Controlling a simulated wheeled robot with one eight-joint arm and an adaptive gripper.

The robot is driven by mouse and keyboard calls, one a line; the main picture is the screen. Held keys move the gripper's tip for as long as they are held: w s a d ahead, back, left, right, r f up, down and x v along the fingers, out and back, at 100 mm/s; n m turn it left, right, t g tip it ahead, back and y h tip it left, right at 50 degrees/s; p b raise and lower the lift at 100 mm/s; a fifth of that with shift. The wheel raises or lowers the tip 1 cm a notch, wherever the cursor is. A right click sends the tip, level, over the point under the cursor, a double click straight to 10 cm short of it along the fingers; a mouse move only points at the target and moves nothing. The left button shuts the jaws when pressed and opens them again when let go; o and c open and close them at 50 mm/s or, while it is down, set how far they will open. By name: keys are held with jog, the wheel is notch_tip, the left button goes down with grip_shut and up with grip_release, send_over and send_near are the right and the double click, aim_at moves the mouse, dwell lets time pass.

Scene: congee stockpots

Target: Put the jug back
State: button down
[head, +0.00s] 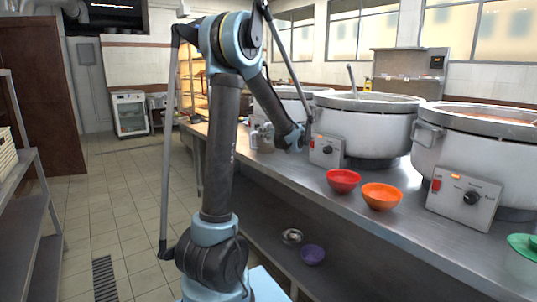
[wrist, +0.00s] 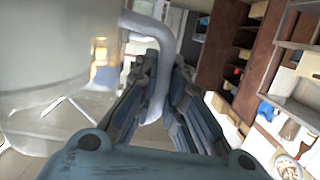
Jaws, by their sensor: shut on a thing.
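The jug (wrist: 55,75) is a pale, shiny metal vessel that fills the left of the wrist view. Its curved grey handle (wrist: 150,28) loops down between my gripper's fingers. My gripper (wrist: 163,75) is shut on this handle. In the head view the jug (head: 262,139) is small and sits at the counter's near edge, beside the end of my arm. My arm partly covers this area, and I cannot tell whether the jug's base touches the counter.
Large stockpots (head: 366,125) with control boxes line the steel counter (head: 310,185). A red bowl (head: 343,181) and an orange bowl (head: 382,197) stand near its front edge. The tiled floor (head: 125,210) at left is clear.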

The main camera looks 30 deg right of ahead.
jog(key=shift+s+d+f, duration=0.1)
jog(key=shift+f, duration=3.55)
jog(key=c, duration=1.7)
grip_release()
jog(key=shift+o, duration=0.2)
